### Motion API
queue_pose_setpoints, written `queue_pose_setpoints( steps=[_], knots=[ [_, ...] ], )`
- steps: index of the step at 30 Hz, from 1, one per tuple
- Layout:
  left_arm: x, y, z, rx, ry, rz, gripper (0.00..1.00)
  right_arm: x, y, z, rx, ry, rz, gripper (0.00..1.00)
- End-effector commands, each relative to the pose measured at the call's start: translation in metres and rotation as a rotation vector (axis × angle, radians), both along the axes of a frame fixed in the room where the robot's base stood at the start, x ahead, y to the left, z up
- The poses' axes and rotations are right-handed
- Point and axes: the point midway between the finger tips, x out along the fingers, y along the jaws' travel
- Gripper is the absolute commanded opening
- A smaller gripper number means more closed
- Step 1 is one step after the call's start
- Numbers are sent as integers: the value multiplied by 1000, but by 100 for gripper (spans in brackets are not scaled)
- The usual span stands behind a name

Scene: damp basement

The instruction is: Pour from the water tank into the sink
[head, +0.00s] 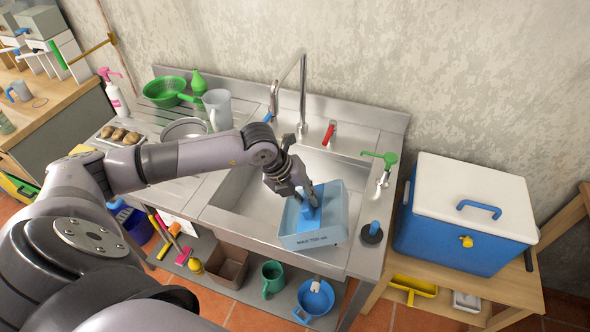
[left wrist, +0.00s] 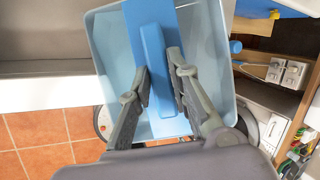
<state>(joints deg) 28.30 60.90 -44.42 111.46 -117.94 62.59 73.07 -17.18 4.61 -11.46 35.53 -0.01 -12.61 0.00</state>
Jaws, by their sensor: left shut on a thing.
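The water tank (head: 313,241) is a pale blue open box with small dark lettering on its front wall and a darker blue handle (head: 311,216). It is over the right front part of the steel sink (head: 238,195), overlapping the front rim in the head view. My left gripper (head: 309,193) is shut on the handle, which also shows between its fingers in the left wrist view (left wrist: 155,80). The tank's open side faces mostly up; I cannot tell any slight tilt. No water stream shows. My right gripper is out of view.
A tall tap (head: 303,85) with a red lever stands behind the sink. A blue cooler (head: 462,215) stands farther right. A grey jug (head: 217,108) and green colander (head: 165,91) are left.

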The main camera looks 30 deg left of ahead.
Motion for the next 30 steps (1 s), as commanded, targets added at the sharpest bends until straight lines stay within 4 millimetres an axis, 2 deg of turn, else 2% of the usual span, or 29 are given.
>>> queue_pose_setpoints(
  steps=[18,30],
  knots=[
    [1,18,3,-127,1,2,0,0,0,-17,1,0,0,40],
    [1,20,5,-150,1,1,0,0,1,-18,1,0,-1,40]
  ],
)
